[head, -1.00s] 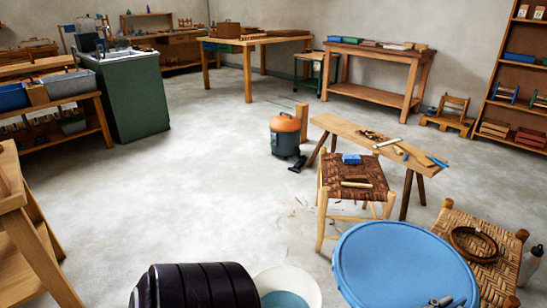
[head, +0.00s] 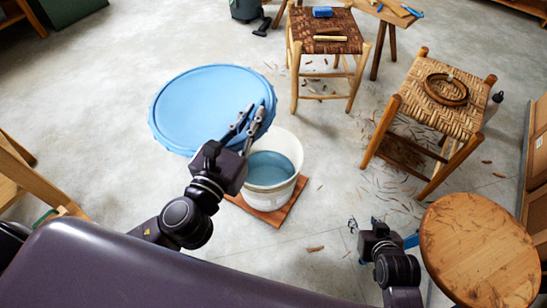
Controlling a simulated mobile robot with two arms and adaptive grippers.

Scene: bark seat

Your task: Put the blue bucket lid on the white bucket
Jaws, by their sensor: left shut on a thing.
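The round blue bucket lid (head: 205,105) is in the head view, held in the air to the upper left of the white bucket. My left gripper (head: 247,122) is shut on the lid's right edge. The white bucket (head: 285,190) stands upright on the floor on a brown board, open at the top, with blue showing inside. The lid and my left gripper hide part of its left rim. My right gripper (head: 364,222) is low, right of the bucket, with its small fingers apart and nothing visible between them.
A woven stool (head: 445,105) with a ring on it stands at the right. A darker woven stool (head: 325,35) stands behind the bucket. A round wooden stool top (head: 478,245) is beside my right arm.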

